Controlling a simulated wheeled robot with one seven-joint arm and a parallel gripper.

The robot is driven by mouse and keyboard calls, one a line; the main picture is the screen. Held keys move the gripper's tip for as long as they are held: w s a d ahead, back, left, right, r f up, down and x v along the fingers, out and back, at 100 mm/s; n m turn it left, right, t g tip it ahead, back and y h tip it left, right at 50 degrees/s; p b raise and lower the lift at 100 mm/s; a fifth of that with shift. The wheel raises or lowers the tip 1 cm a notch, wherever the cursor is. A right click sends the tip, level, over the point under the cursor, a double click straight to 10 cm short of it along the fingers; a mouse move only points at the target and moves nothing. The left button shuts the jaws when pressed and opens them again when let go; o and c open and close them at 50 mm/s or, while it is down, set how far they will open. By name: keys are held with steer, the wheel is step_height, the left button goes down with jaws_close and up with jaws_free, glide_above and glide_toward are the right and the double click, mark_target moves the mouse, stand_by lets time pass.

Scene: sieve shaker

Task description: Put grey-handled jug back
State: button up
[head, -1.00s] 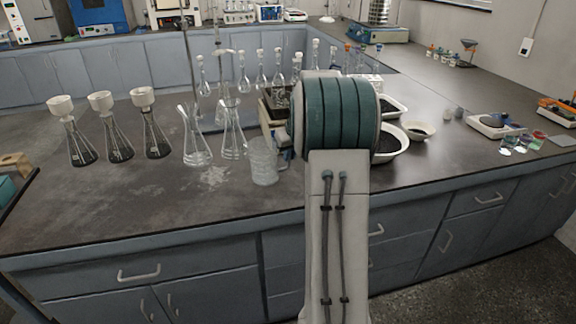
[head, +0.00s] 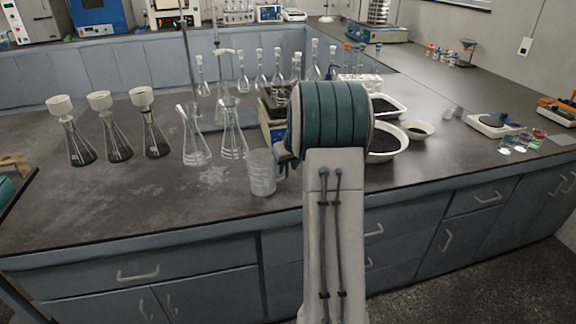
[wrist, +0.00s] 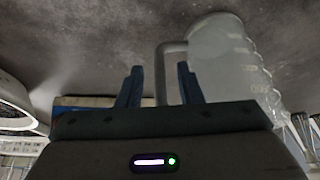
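The grey-handled jug (head: 262,174) is a clear, ribbed beaker-like jug. It is upright near the front of the dark bench, just left of my arm in the head view. In the wrist view the jug (wrist: 228,60) is at upper right, with its grey handle (wrist: 162,72) toward the middle. My gripper (wrist: 161,85) has its two blue fingers apart, one on each side of the handle, with gaps showing. In the head view my arm hides most of the gripper. Whether the jug's base touches the bench is hard to tell.
Two clear conical flasks (head: 196,140) stand behind and left of the jug. Several funnel-topped flasks (head: 112,135) stand farther left. A boxy device (head: 271,128) is close behind. White bowls (head: 388,146) are right of my arm. The bench front left of the jug is clear.

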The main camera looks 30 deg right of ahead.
steer(key=shift+s+r, duration=0.1)
steer(key=shift+r, duration=0.4)
steer(key=v, duration=1.1)
steer(key=s+a+g, duration=0.1)
steer(key=s+a, duration=0.5)
steer(key=a, duration=0.3)
steer(key=s+a, duration=0.6)
steer(key=a, duration=0.3)
steer(key=s+a+f, duration=0.2)
steer(key=s+a, duration=0.1)
steer(key=s, duration=0.4)
steer(key=s+a+f+n+g, duration=0.1)
steer(key=s+a+f, duration=0.1)
steer(key=s+a, duration=0.2)
steer(key=s, duration=0.3)
steer(key=shift+s+a+f+y, duration=0.2)
steer(key=shift+s+a+y, duration=0.1)
steer(key=shift+s, duration=0.1)
steer(key=shift+o, duration=0.4)
